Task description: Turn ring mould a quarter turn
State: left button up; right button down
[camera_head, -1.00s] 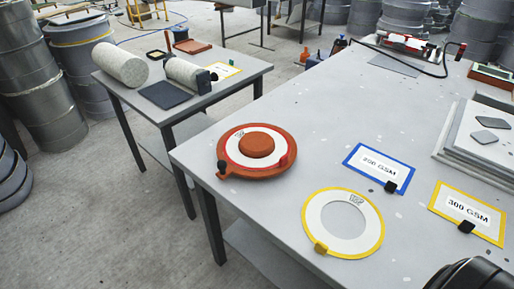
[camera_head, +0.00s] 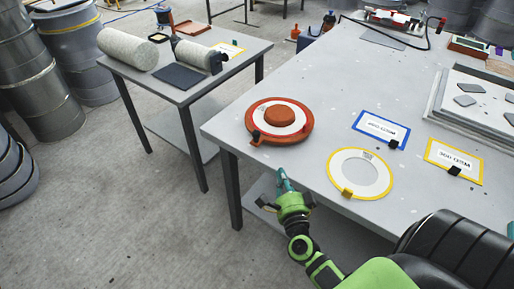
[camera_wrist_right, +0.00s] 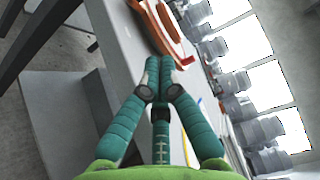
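The ring mould (camera_head: 303,135) is a round orange-red disc with a white ring on it and a raised orange dome in the middle. It lies flat near the left corner of the big grey table. A dark tab sticks out at its lower left rim. My right gripper (camera_head: 283,177), with teal fingers, is just off the table's front edge, below the mould and apart from it. In the right wrist view its fingertips (camera_wrist_right: 160,68) are together with nothing between them, and the mould (camera_wrist_right: 165,30) shows beyond them, partly cut off. My left gripper is not in view.
The big table's front edge (camera_head: 308,185) lies beside my right gripper. A yellow-edged white ring (camera_head: 335,172) lies right of the mould, with blue (camera_head: 381,127) and yellow (camera_head: 453,160) framed cards further right. A smaller table (camera_head: 130,70) with rolls stands left.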

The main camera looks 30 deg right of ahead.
aim_at(259, 139)
jog(key=p+x, duration=0.1)
jog(key=x, duration=0.9)
jog(key=shift+w+a, duration=0.2)
jog(key=shift+w, duration=0.35)
jog(key=shift+w+a, duration=0.25)
jog(key=shift+w, duration=0.3)
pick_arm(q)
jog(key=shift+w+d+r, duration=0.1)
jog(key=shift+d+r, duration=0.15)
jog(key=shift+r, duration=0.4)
pick_arm(e)
jog(key=shift+w+a, duration=0.4)
jog(key=shift+w, duration=0.25)
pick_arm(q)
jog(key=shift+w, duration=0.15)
pick_arm(e)
jog(key=shift+w+a+h, duration=0.25)
jog(key=shift+w+h, duration=0.05)
jog(key=shift+w+a+m, duration=0.15)
jog(key=shift+w+m, duration=0.05)
jog(key=shift+m, duration=0.2)
